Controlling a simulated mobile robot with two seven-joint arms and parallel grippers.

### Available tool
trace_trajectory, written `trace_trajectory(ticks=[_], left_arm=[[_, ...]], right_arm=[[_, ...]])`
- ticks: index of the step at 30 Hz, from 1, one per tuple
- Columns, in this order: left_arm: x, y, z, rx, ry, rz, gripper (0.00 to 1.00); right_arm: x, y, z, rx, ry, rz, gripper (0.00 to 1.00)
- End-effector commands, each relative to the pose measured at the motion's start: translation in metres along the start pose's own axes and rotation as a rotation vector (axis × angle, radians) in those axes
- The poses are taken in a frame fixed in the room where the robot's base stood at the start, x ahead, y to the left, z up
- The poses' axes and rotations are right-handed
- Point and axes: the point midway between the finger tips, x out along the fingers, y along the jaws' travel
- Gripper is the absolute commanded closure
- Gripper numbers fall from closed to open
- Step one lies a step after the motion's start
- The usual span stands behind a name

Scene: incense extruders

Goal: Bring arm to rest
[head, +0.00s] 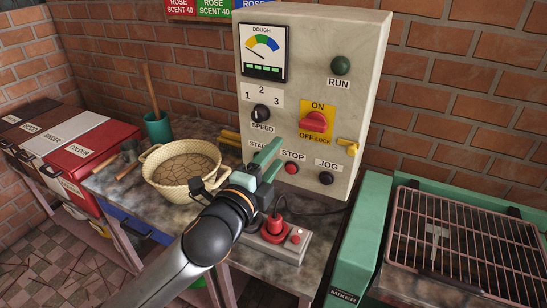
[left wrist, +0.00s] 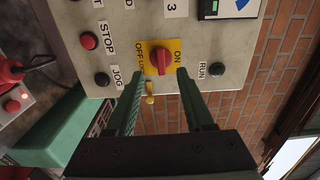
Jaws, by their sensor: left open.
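My left gripper (head: 270,158) is in front of the lower left part of the grey control box (head: 365,60). In the left wrist view its two dark green fingers (left wrist: 161,76) are spread apart with nothing between them. They point at the box, toward the red rotary switch (head: 313,122) on its yellow ON / OFF-LOCK plate. The switch also shows in the left wrist view (left wrist: 160,61); I cannot tell whether the fingers touch the box. My left arm partly hides the lower left labels and the bench. My right gripper is not in view.
A woven basin (head: 183,180) of dough-like material stands left of my gripper. A grey pedestal with a red plug (head: 277,226) lies beneath it. A green machine with a wire rack (head: 470,245) stands right.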

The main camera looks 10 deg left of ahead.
Motion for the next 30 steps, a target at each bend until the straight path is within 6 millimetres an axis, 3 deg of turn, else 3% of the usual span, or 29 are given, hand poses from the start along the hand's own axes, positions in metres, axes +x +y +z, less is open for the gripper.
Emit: trace_trajectory(ticks=[4, 7, 11, 14, 20, 24, 27, 30], left_arm=[[0.000, 0.002, 0.000, -0.007, 0.000, 0.004, 0.47], [-0.002, 0.020, 0.001, -0.068, 0.001, 0.036, 0.47], [-0.014, 0.075, 0.005, -0.272, -0.016, 0.132, 0.47], [-0.033, 0.133, 0.009, -0.494, -0.055, 0.225, 0.47], [-0.098, 0.245, 0.017, -0.939, -0.208, 0.387, 0.47], [-0.160, 0.314, 0.021, -1.219, -0.369, 0.465, 0.47], [-0.205, 0.349, 0.022, -1.376, -0.483, 0.494, 0.47], [-0.240, 0.373, 0.023, -1.484, -0.576, 0.506, 0.47]], right_arm=[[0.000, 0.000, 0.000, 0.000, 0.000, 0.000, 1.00], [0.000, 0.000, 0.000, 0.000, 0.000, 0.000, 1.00], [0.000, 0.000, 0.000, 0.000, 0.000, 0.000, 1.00], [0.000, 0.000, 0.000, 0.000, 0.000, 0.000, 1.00], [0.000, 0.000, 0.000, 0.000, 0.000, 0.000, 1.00], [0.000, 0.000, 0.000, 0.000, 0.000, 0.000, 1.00], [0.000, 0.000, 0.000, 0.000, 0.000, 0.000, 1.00], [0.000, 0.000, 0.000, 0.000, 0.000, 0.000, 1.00]])
